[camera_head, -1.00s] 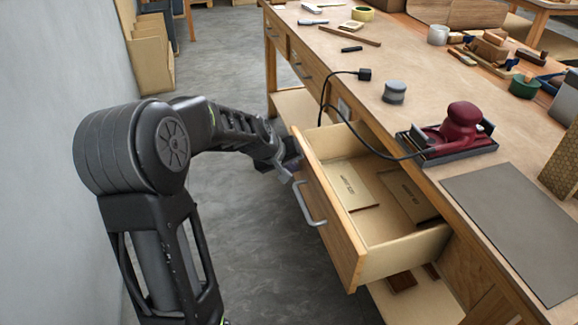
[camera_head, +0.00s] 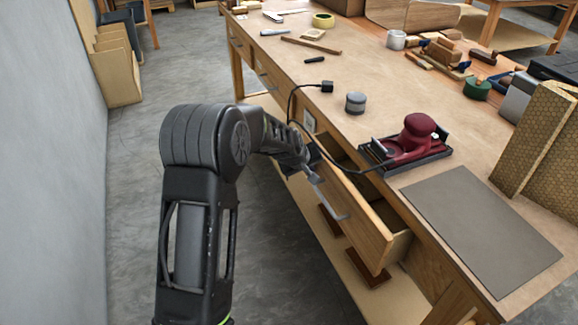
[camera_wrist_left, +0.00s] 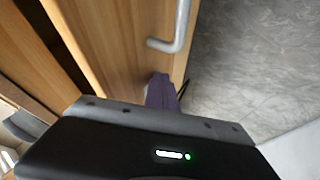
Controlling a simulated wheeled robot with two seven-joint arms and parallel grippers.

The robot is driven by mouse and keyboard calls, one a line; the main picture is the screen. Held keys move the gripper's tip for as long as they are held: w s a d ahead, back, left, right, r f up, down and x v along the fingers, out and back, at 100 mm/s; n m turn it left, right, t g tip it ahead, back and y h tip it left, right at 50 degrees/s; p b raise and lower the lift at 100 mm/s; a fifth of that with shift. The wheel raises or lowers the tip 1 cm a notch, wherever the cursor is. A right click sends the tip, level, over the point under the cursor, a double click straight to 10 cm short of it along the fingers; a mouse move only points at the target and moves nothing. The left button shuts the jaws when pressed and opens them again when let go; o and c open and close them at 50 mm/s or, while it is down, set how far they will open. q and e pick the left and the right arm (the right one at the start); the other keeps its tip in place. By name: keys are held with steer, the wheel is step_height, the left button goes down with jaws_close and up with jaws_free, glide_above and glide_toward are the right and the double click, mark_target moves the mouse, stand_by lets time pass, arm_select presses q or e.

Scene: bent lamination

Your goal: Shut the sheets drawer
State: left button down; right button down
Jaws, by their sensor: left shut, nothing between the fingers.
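The sheets drawer (camera_head: 362,222) is in the workbench's front, partly open, with a dark gap behind its wooden front panel. Its grey bar handle (camera_head: 333,203) is on the front face. My left gripper (camera_head: 312,177) is at the far end of the drawer front, beside the handle; the head view does not show its fingertips clearly. In the left wrist view the shut fingers (camera_wrist_left: 161,92) are against or very near the wooden drawer front (camera_wrist_left: 112,45), just below the end of the handle (camera_wrist_left: 180,30). My right gripper is not in view.
On the bench top (camera_head: 330,110) lie a red sander (camera_head: 415,140) on a dark tray, a grey round tin (camera_head: 355,102) and a grey mat (camera_head: 480,225). A black cable (camera_head: 290,105) hangs over the front edge near the drawer.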

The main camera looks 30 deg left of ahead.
mark_target(320, 165)
arm_select(q)
steer(key=shift+w+d+p, duration=0.25)
steer(key=shift+w+d, duration=0.3)
steer(key=shift+w, duration=0.25)
steer(key=shift+w+d+p, duration=0.2)
steer(key=shift+w+d, duration=0.35)
steer(key=shift+w, duration=0.25)
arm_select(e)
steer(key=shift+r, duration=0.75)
